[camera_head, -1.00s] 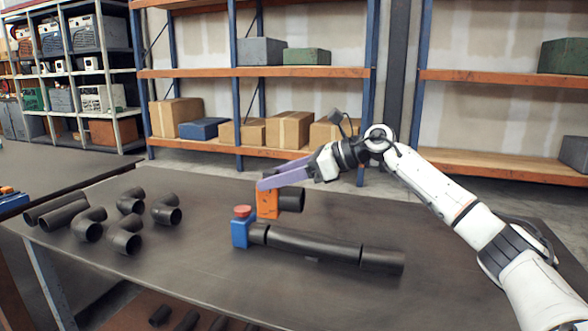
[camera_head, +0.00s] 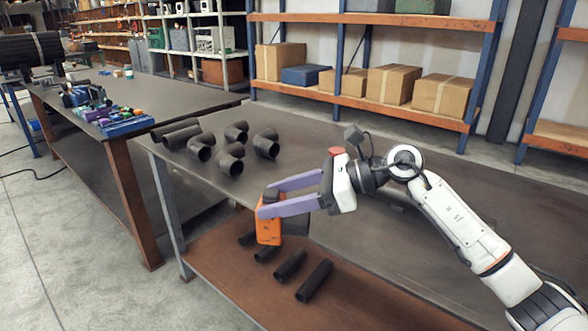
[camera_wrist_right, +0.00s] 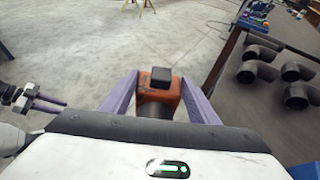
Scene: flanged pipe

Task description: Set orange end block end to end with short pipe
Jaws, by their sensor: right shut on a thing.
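My right gripper (camera_head: 262,200) has long purple fingers. It is shut on the orange end block (camera_head: 269,230) and holds it out over the table's front edge, above the lower shelf. A black cylindrical part (camera_head: 295,222) shows beside the block, partly behind a finger. In the right wrist view the orange block (camera_wrist_right: 158,92) sits between the fingers, with a black square piece on it. Several short black pipes (camera_head: 290,265) lie on the lower shelf; I cannot tell which is the task's short pipe. My left gripper (camera_wrist_right: 60,105) shows small at the wrist view's left, its opening unclear.
Several black elbows and pipes (camera_head: 230,160) lie on the table (camera_head: 310,145) at the left. A red button (camera_head: 337,150) shows behind my right gripper, which hides what lies below it. A second bench (camera_head: 165,92) stands at the left, with an open floor gap between.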

